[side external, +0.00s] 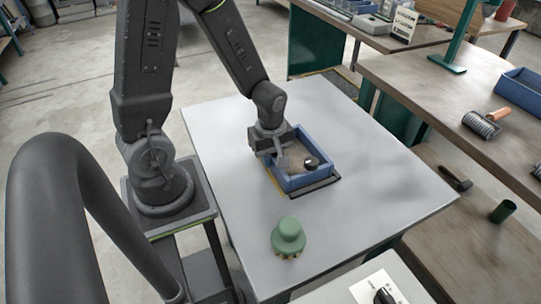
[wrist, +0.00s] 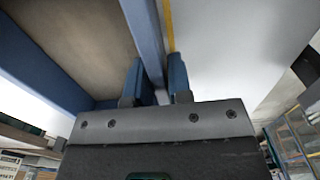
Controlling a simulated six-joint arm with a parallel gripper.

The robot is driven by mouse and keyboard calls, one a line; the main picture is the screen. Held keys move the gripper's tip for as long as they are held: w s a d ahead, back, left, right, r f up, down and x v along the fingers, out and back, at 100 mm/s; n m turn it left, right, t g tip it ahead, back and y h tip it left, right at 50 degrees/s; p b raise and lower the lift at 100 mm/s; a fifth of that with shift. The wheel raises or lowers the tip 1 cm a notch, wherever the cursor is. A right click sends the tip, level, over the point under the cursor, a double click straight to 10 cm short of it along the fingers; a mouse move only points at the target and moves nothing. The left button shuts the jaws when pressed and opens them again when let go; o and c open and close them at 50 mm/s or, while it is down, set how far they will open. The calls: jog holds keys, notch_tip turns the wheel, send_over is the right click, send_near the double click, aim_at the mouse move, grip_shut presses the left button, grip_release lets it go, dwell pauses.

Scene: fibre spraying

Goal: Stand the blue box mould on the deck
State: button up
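The blue box mould (side external: 302,182) is an open rectangular frame with a brown inside, level on or just over the dark deck plate (side external: 325,186); any small gap beneath is hidden. The plate's black edge shows at the front right and a yellow edge at the left. My gripper (side external: 279,156) is at the mould's left wall. In the wrist view, its two blue fingers (wrist: 156,82) stand on either side of the blue wall (wrist: 146,28), close against it. The fingertips are partly hidden in the side view.
A small black knob-like thing (side external: 311,162) shows inside the mould. A green domed tool (side external: 288,237) stands on the grey table (side external: 390,170) near the front. The table's right side is clear. A wooden bench (side external: 440,85) on the right holds a roller (side external: 482,124) and a blue tray (side external: 522,88).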

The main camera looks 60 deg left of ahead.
jog(key=o, duration=0.4)
jog(key=shift+s, duration=0.1)
notch_tip(320, 180, up, 27)
jog(key=s+d+f+m+t, duration=0.1)
jog(key=s+d+m+t, duration=0.1)
jog(key=m, duration=0.4)
jog(key=s+d+f+m+t, duration=0.1)
jog(key=d+f+m, duration=0.1)
jog(key=m, duration=0.4)
jog(key=s+d+f+m+t, duration=0.1)
jog(key=s+d+m+t, duration=0.1)
jog(key=m, duration=0.4)
jog(key=shift+s+d+f+t, duration=0.1)
jog(key=shift+s+f+t, duration=0.2)
jog(key=shift+s, duration=0.05)
